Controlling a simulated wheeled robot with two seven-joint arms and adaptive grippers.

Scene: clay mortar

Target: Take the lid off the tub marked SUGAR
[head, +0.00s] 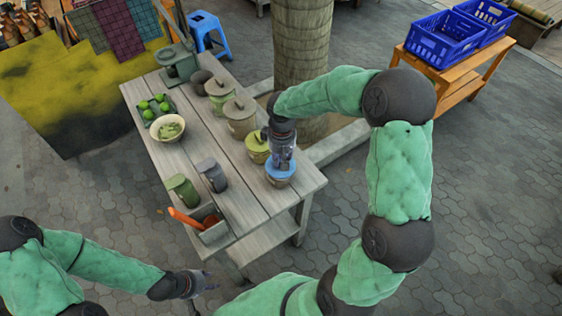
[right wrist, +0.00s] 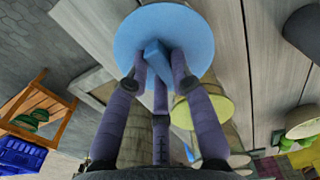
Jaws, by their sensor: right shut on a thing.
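A tub with a light blue lid (head: 279,173) stands at the near right end of the wooden table. My right gripper (head: 281,160) comes down on it from above. In the right wrist view the fingers of my right gripper (right wrist: 157,68) are shut on the knob of the round blue lid (right wrist: 190,28). I cannot tell whether the lid is clear of the tub. No SUGAR marking can be read on any tub. My left gripper (head: 205,283) is low in front of the table, apart from everything; its opening is unclear.
A yellow-green lidded tub (head: 257,148) stands close behind the blue one, with a tan tub (head: 240,118) and a green-lidded tub (head: 219,92) farther back. Green and grey canisters and a box with an orange tool are at the left. The table's (head: 245,205) near middle is clear.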

